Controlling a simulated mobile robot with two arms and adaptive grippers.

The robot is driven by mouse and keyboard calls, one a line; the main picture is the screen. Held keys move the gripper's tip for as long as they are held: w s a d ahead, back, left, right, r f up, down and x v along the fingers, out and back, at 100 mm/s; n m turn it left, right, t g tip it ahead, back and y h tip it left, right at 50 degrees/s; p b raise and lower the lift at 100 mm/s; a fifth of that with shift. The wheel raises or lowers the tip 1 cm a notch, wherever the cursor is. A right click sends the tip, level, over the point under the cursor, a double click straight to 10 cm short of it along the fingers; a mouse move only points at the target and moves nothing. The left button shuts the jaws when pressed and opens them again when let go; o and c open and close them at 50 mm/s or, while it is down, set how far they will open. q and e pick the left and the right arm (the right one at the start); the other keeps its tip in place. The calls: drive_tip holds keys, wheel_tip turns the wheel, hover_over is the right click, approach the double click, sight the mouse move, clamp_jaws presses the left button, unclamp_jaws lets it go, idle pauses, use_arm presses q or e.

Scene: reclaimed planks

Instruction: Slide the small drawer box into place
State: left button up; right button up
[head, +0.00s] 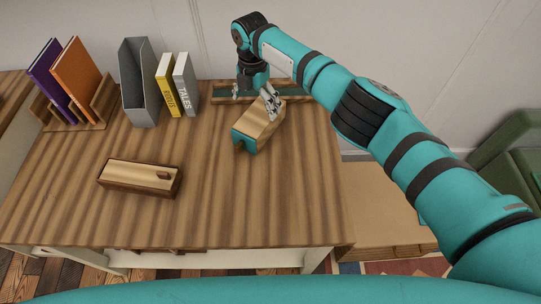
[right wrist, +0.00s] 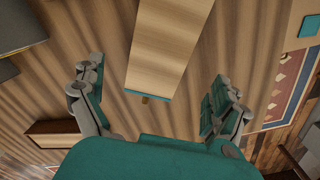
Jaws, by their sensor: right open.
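The small drawer box (head: 257,121) has a pale wood top and a teal front. It sits at an angle on the plank table, right of centre toward the back. In the right wrist view the drawer box (right wrist: 170,45) shows its teal front edge and a small knob (right wrist: 146,99). My right gripper (head: 254,97) is open and empty, above the back part of the box. In the right wrist view its fingers (right wrist: 155,92) are spread apart on either side of the box's knob end. My left gripper is not in view.
A low wooden piece with a teal strip (head: 292,92) lies along the back edge, partly hidden by my gripper. Grey and yellow books (head: 184,82), a grey file holder (head: 142,90) and a book rack (head: 92,112) stand back left. A lidded wooden box (head: 138,174) lies front left.

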wheel_tip(320, 180, up, 12)
drive_tip(key=shift+f, duration=0.15)
idle(0.3)
